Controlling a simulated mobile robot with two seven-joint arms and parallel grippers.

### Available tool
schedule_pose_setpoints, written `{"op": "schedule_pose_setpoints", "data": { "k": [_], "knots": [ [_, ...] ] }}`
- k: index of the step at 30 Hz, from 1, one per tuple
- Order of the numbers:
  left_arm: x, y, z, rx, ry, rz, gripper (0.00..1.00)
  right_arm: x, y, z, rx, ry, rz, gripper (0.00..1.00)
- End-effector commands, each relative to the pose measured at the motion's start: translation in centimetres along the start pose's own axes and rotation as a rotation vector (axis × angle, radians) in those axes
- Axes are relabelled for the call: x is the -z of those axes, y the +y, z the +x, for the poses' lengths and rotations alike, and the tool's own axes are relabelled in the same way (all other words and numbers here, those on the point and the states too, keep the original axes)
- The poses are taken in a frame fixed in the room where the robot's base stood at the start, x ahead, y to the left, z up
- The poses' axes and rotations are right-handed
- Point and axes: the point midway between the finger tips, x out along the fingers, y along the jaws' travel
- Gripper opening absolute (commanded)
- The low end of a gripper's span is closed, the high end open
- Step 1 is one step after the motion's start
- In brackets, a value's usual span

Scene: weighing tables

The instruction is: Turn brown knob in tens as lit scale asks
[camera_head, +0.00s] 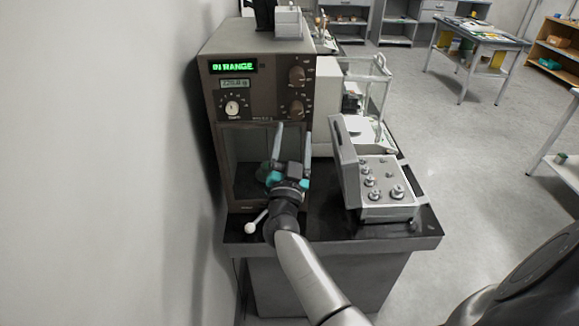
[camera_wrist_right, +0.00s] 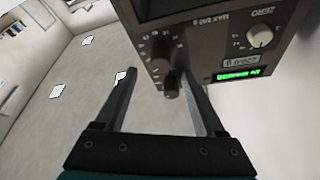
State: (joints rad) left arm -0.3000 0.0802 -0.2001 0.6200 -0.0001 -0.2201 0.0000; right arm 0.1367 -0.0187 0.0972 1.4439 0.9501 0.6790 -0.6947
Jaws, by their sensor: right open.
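The lit scale (camera_head: 255,95) is a tall brown cabinet with a glass window. Its green display (camera_head: 233,65) reads "IN RANGE", and the lit panel also shows in the wrist view (camera_wrist_right: 238,75). An upper brown knob (camera_head: 297,75) and a lower brown knob (camera_head: 296,107) sit on the panel's right side. In the wrist view, which looks upside down, both brown knobs (camera_wrist_right: 172,87) (camera_wrist_right: 160,48) appear between the fingers. My right gripper (camera_head: 293,126) is open and empty, with its fingertips around the lower knob's level; contact cannot be told. My left gripper is not in view.
A pale knob (camera_head: 232,107) and a small grey readout (camera_head: 234,84) are on the panel's left. A wall rises close at left.

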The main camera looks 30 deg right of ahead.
Motion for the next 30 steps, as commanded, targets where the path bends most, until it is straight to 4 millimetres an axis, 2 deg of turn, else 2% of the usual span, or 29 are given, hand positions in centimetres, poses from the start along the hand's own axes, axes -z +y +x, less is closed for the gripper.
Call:
{"op": "schedule_pose_setpoints", "data": {
  "k": [1, 6, 12, 18, 30],
  "knots": [
    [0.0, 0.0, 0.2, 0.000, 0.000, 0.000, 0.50, -0.1, 0.1, -1.3, -0.001, -0.003, 0.000, 0.71],
    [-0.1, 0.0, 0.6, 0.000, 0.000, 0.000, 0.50, -0.2, 0.1, -4.8, -0.001, -0.003, 0.001, 0.71],
    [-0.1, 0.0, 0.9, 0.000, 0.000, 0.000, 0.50, -0.1, 0.1, -7.4, -0.001, -0.001, -0.001, 0.71],
    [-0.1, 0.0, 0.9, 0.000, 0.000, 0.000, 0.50, 0.0, 0.0, -8.2, 0.000, 0.000, 0.001, 0.71],
    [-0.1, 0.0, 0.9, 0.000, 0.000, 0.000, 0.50, 0.0, 0.0, -8.2, 0.001, 0.000, 0.000, 0.71]
  ]
}}
